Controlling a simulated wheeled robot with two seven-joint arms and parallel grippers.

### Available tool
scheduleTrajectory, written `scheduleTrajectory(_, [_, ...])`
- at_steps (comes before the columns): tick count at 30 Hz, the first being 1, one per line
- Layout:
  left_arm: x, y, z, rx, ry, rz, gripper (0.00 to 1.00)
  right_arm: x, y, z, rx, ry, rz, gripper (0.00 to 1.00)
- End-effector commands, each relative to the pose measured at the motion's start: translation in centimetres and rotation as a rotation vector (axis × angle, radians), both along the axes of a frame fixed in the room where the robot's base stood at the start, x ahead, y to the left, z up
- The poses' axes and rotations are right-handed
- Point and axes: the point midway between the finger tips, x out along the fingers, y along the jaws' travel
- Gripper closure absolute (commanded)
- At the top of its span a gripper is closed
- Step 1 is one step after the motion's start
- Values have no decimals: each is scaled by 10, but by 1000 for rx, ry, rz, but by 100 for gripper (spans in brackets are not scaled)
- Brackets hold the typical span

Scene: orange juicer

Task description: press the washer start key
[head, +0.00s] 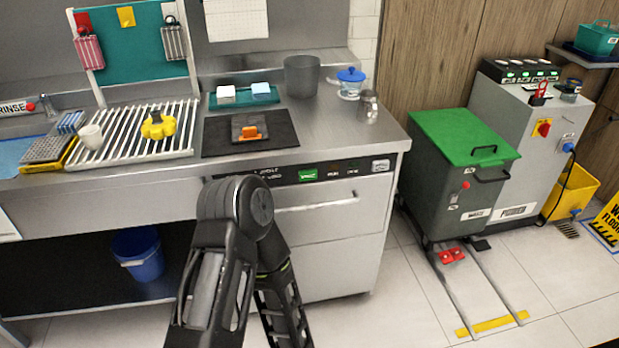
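The washer (335,240) is a steel under-counter unit with a dark control strip (270,178) along its top front and a long bar handle below it. A green key (308,175) with a small white marking sits on that strip. Dark keys or labels with small white print are to its right. Neither gripper's fingers can be made out in the head view.
The counter above holds a black mat (285,136) with an orange-handled tool (249,132), a grey pot (301,76) and a white slatted rack (125,150). A green-lidded bin (462,138) stands right of the washer. The floor between them is clear.

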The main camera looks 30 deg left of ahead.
Motion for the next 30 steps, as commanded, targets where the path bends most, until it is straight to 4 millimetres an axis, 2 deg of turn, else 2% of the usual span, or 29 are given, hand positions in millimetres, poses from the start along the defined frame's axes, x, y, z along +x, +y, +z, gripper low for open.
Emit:
scheduleTrajectory(1, [0, 0, 0, 0, 0, 0, 89, 0, 0, 0, 0, 0, 0, 100])
scheduleTrajectory(5, [0, 0, 0, 0, 0, 0, 100, 0, 0, 0, 0, 0, 0, 100])
scheduleTrajectory(30, [0, 0, 0, 0, 0, 0, 100, 0, 0, 0, 0, 0, 0, 100])
